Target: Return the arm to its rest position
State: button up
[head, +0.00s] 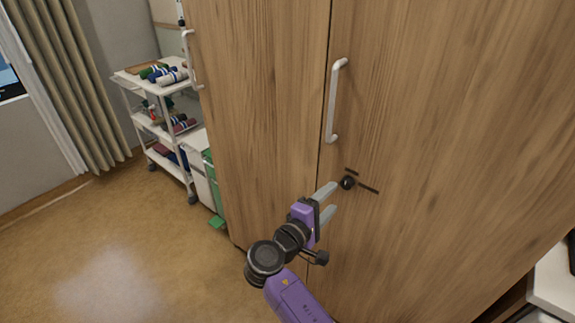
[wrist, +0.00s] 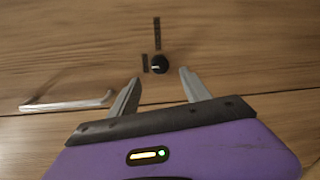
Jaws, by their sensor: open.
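My gripper (head: 329,203) is purple with two grey fingers. It is in front of the wooden wardrobe (head: 265,90), just below and left of a round black knob (head: 347,182) on the right door. The wrist view shows my gripper (wrist: 153,92) with its fingers apart and nothing between them. There the knob (wrist: 159,64) lies beyond the fingertips, between their lines. I cannot tell the exact gap to the door.
The right door has a white bar handle (head: 334,100), and another handle (head: 188,58) is on the left door. A white trolley (head: 127,78) with rolled items stands at the left. A white surface (head: 553,278) is at the lower right. The floor (head: 130,240) at left is clear.

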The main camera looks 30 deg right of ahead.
jog(key=w+a+f+n+t+y, duration=0.1)
jog(key=w+a+t+y, duration=0.4)
jog(key=w+t, duration=0.1)
jog(key=s+a+f+t+y, duration=0.3)
jog(key=s+a+f+y, duration=0.2)
jog(key=s+a+y, duration=0.5)
jog(key=s+a+r+m, duration=0.1)
jog(key=s+r+m, duration=0.2)
jog(key=s, duration=1.4)
jog(key=s+a+r+m+y, duration=0.1)
jog(key=s+r+m, duration=0.3)
jog(key=s, duration=1.2)
jog(key=shift+s+a+r, duration=0.15)
jog(key=shift+s+a, duration=0.2)
jog(key=shift+a, duration=0.05)
